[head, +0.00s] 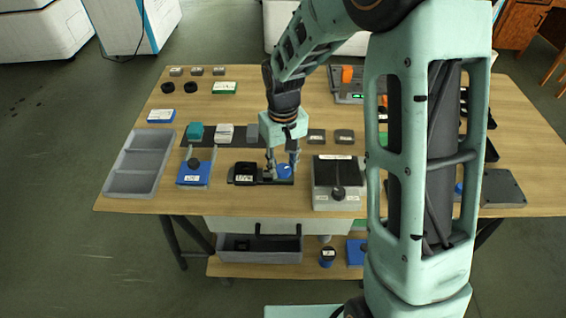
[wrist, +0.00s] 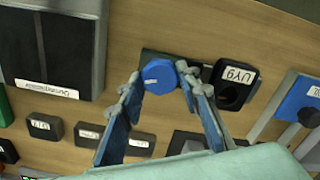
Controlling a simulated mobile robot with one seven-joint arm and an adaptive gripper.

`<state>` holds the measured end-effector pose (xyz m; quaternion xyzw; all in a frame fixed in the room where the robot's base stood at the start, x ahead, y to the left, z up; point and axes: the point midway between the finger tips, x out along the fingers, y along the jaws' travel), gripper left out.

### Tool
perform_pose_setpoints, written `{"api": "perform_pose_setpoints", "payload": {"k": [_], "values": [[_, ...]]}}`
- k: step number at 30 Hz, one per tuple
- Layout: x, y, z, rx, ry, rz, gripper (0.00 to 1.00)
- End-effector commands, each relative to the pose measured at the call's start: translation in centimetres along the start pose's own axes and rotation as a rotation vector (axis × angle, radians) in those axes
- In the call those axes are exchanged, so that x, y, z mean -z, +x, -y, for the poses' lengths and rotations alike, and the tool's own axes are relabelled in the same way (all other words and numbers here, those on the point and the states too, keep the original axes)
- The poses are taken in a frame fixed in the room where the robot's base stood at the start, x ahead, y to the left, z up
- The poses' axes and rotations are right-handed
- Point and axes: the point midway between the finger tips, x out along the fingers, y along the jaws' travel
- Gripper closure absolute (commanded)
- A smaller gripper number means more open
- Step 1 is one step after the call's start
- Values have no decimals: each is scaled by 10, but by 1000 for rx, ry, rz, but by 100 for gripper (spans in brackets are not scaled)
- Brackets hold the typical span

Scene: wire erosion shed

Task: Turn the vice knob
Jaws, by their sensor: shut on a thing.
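The blue vice knob (head: 285,171) is at the right end of a small dark vice near the table's front edge. In the wrist view the knob (wrist: 158,77) is round with a white mark on its face. The vice's black labelled block (head: 245,173) stands to the left of the knob and also shows in the wrist view (wrist: 232,92). My gripper (head: 282,168) points down over the knob. In the wrist view my gripper (wrist: 158,82) has one fingertip on each side of the knob, shut on it. The fingers hide part of the vice in the head view.
A grey-and-black box (head: 338,182) stands close to the right of the knob. A blue device (head: 194,173) with a black knob and a grey tray (head: 140,163) are to the left. Several small labelled blocks (head: 225,133) stand behind. Bare wood lies farther back.

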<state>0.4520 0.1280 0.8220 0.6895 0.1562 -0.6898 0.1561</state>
Motion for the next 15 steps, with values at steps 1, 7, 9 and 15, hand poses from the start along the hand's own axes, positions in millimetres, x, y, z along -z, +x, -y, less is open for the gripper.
{"api": "perform_pose_setpoints", "payload": {"k": [1, 7, 9, 15], "values": [[0, -2, 0, 0, -42, 0, 93], [0, -2, 0, 1, -232, 0, 93], [0, -2, 0, 0, -300, -1, 93], [0, -2, 0, 1, -489, 0, 93]]}}
